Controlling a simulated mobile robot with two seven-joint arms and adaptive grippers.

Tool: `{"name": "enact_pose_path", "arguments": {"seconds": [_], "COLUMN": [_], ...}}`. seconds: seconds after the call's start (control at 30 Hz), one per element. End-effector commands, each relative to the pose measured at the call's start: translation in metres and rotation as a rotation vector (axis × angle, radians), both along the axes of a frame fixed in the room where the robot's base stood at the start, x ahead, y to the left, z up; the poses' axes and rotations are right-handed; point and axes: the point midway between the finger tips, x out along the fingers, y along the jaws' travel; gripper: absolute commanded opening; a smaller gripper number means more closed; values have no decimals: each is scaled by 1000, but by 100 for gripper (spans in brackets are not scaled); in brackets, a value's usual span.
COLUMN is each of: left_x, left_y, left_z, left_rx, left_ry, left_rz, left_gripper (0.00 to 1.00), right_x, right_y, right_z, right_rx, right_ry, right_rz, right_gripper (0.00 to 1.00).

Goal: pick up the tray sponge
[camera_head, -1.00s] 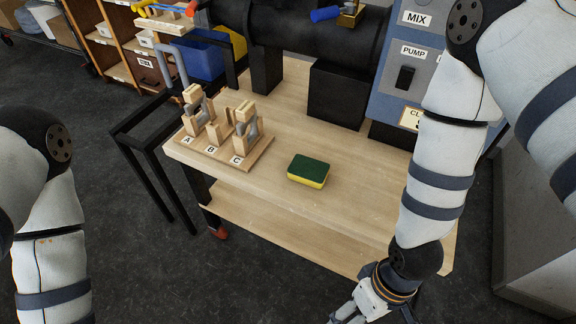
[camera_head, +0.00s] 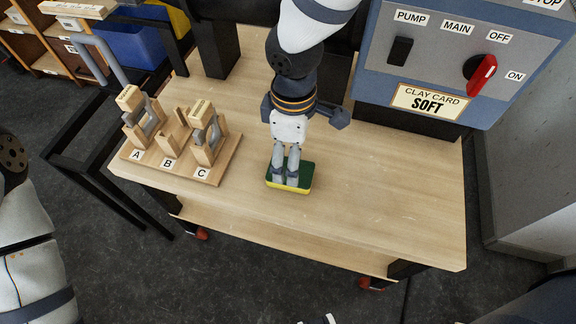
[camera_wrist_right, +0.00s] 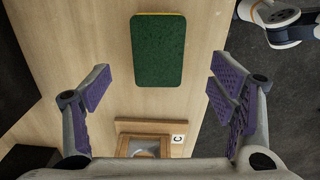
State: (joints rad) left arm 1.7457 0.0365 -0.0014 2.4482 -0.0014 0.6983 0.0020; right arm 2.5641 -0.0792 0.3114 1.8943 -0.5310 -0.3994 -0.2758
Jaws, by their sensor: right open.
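The sponge (camera_head: 303,178), green on top with a yellow lower layer, lies flat on the wooden cart top. My right gripper (camera_head: 286,180) is over it in the head view and hides part of its top. In the right wrist view the sponge's green face (camera_wrist_right: 158,50) shows whole, ahead of the fingers and between their lines. The right gripper (camera_wrist_right: 158,92) is open and empty, its purple pads wide apart. I cannot see it touching the sponge. My left gripper is not in view; only part of the left arm shows at the left edge.
A wooden rack (camera_head: 180,150) labelled A, B and C stands left of the sponge, with wooden pieces in it. A blue control panel (camera_head: 450,60) with a red knob stands at the back right. The cart top (camera_head: 390,195) right of the sponge is clear.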

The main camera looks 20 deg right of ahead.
Motion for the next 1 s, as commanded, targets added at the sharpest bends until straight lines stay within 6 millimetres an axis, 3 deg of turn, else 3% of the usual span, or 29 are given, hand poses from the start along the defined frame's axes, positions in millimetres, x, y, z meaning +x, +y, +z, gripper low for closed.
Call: {"name": "enact_pose_path", "arguments": {"seconds": [0.33,0.6,0.63,0.8,1.0], "left_x": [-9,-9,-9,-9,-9], "left_y": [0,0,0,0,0], "left_z": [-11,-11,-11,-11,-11], "left_rx": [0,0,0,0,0], "left_ry": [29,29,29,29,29], "left_rz": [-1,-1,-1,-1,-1], "left_gripper": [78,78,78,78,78], "right_x": [1,3,3,3,3], "right_y": [1,1,1,1,1], "right_z": [-58,-64,-64,-64,-64], "right_rx": [0,1,1,1,1], "right_ry": [4,-4,-4,-3,-3], "right_rz": [0,-2,-2,-2,-2], "right_gripper": [78,78,75,45,44]}}
